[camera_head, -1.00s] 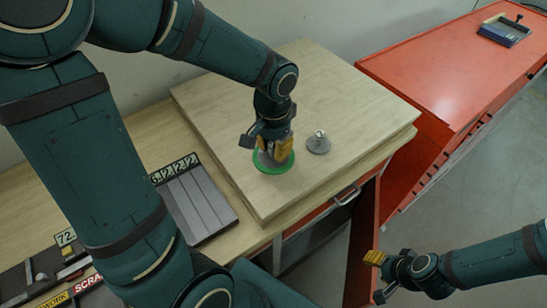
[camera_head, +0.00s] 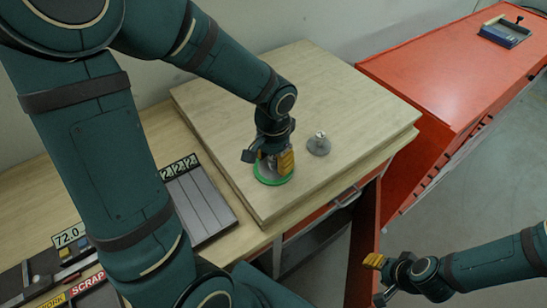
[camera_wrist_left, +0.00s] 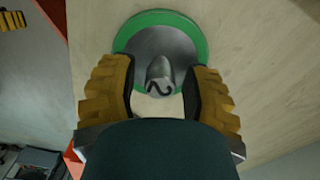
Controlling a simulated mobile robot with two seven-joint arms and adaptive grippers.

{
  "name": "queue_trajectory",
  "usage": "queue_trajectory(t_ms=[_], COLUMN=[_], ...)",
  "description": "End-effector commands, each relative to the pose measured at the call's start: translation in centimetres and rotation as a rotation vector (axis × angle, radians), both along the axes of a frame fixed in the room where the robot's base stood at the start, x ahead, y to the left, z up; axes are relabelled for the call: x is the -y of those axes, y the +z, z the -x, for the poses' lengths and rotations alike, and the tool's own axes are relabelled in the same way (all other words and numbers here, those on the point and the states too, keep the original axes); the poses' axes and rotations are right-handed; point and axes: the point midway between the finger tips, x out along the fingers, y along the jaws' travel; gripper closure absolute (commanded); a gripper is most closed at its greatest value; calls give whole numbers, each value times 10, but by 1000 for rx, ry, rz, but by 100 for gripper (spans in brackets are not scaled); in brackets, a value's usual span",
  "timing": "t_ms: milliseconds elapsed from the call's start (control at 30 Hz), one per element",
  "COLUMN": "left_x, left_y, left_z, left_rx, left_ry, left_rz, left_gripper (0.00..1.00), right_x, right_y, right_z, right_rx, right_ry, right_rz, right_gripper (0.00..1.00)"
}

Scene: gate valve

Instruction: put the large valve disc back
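A grey valve disc (camera_wrist_left: 190,44) with a green rim sits on the wooden board. It also shows in the head view, its green rim (camera_head: 273,182) below my left gripper. Its short stem, marked 2, points up between my left gripper's (camera_wrist_left: 160,75) yellow-padded fingers. Gaps show on both sides of the stem, so the gripper is open around it. In the head view the left gripper (camera_head: 268,160) partly hides the disc. A smaller grey disc with a stem (camera_head: 319,145) lies to the right on the board. My right gripper (camera_head: 377,279) is open and empty at the lower right.
The wooden board (camera_head: 340,90) has bare room behind and right of the discs. A grey slatted tray (camera_head: 200,205) and number labels (camera_head: 180,166) lie left of it. A red cabinet (camera_head: 450,75) stands at right, with a small blue vise-like item (camera_head: 505,32) on top.

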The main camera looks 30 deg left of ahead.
Motion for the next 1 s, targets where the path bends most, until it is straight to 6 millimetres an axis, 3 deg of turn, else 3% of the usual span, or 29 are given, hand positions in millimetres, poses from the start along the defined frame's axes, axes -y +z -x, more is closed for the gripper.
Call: queue_trajectory(t_ms=[333, 800, 1000], left_x=[0, -1, 0], left_y=[10, 99, 119], left_z=[-1, 0, 0], left_rx=[4, 4, 2], left_ry=[1, 1, 0], left_rz=[0, 0, 0], left_gripper=[53, 53, 53], right_x=[0, 1, 1], right_y=[5, 21, 24], right_z=[0, 0, 1], right_rx=[1, 1, 1], right_ry=[0, 1, 1], right_rz=[-1, -4, -5], right_gripper=[53, 53, 53])
